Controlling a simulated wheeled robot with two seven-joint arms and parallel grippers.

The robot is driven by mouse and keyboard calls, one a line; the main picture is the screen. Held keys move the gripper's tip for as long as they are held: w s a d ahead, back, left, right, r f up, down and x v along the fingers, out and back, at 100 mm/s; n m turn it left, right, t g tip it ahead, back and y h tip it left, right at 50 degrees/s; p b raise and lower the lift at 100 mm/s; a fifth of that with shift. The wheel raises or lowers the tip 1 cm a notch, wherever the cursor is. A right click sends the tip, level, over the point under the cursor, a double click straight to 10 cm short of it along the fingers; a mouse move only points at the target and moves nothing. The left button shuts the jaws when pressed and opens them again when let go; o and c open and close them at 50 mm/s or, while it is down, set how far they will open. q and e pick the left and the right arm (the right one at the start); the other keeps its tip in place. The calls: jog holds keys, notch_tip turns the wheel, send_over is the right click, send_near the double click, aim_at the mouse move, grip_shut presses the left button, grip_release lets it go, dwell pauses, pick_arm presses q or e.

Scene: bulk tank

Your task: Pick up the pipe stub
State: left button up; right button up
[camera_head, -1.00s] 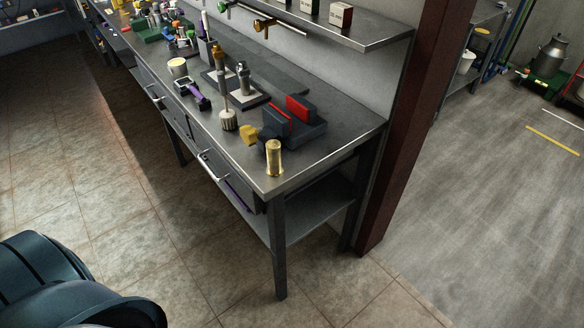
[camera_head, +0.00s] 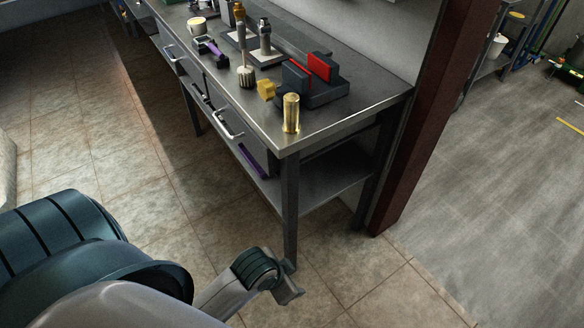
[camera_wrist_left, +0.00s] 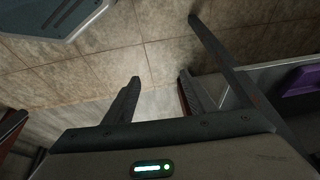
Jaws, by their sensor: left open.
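A brass cylinder (camera_head: 291,113), which looks like the pipe stub, stands upright on the workbench (camera_head: 352,121) near its front corner. My left gripper (camera_head: 289,291) is low in front of the bench, over the floor beside the near leg, well below the pipe stub and apart from it. The left wrist view shows its two fingers (camera_wrist_left: 157,95) spread with nothing between them; the pipe stub is not seen there. My right gripper is not in view.
A vise with red jaws (camera_head: 312,83) and a yellow block (camera_head: 266,90) are just behind the pipe stub. A brush (camera_head: 245,75) stands farther left. The bench leg (camera_head: 290,210) and lower shelf (camera_head: 325,178) are close to my gripper. A brown post (camera_head: 430,120) is at right.

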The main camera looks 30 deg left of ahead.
pick_arm(q)
jog(key=w+d+r+m+t+h, duration=0.1)
jog(key=w+r+m, duration=0.4)
jog(key=r, duration=0.3)
jog(key=w+r+m+b, duration=0.1)
jog(key=w+r+m, duration=0.45)
jog(key=r, duration=0.25)
jog(key=w+d+r+m+t+h, duration=0.1)
jog(key=w+r+m, duration=0.3)
jog(key=r+m, duration=0.3)
jog(key=w+a+r+m+y, duration=0.1)
jog(key=w+a+r+m, duration=0.15)
jog(key=r, duration=0.45)
jog(key=w+a+r+m+y, duration=0.1)
jog(key=a+r+m, duration=0.3)
jog(key=r, duration=0.2)
jog(key=m+y, duration=0.2)
jog(key=m, duration=0.3)
send_near(290, 106)
jog(key=v, duration=0.4)
jog(key=shift+d, duration=0.3)
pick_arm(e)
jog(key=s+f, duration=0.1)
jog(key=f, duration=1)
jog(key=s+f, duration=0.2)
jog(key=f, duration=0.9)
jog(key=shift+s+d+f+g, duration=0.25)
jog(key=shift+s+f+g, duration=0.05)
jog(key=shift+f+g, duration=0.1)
